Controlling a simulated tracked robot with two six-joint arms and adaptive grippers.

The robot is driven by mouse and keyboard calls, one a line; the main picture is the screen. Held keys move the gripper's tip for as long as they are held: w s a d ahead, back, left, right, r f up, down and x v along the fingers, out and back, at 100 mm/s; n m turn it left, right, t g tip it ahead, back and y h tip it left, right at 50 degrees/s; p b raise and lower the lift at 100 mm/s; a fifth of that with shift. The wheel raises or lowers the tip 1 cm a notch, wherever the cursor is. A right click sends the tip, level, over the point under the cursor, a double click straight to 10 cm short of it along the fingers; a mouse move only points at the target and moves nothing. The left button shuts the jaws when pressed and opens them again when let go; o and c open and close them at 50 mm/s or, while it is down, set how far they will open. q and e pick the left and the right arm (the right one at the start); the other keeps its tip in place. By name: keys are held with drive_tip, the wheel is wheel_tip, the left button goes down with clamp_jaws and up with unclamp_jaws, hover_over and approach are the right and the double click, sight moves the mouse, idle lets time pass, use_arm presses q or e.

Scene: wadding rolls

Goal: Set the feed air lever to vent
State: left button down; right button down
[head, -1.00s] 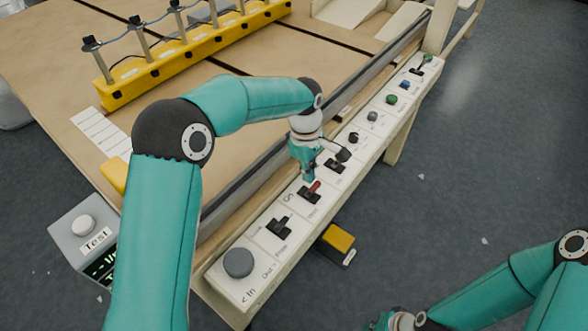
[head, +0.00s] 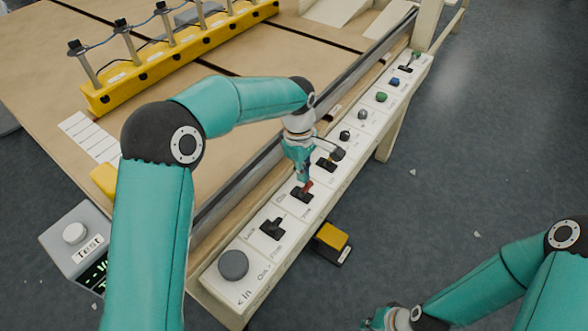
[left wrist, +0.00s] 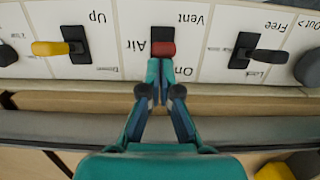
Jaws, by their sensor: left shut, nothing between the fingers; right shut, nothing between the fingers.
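The feed air lever has a red knob (head: 308,186) on a black base on the white control strip. The left wrist view shows the red knob (left wrist: 163,49) beside the word Air, at the On side of its black slot, with Vent printed on the far side. My left gripper (head: 304,179) is shut and empty, pointing down at the lever. Its fingertips (left wrist: 160,66) are right by the knob on the On side; I cannot tell whether they touch. My right gripper (head: 374,322) is shut, low at the bottom edge and partly cut off, away from the strip.
A black lever (head: 273,229) marked Lock and Free and a round grey knob (head: 233,265) lie nearer on the strip. A yellow-handled lever (left wrist: 52,48) is on the other side. A grey rail (left wrist: 80,126) runs along the strip. A yellow pedal (head: 331,237) is on the floor.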

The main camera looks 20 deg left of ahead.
use_arm(q)
wheel_tip(320, 180, up, 10)
drive_tip(key=p, duration=0.6)
drive_tip(key=shift+s+d+f, duration=0.15)
drive_tip(key=shift+d+f, duration=0.1)
drive_tip(key=shift+d, duration=0.15)
drive_tip(key=shift+f, duration=0.1)
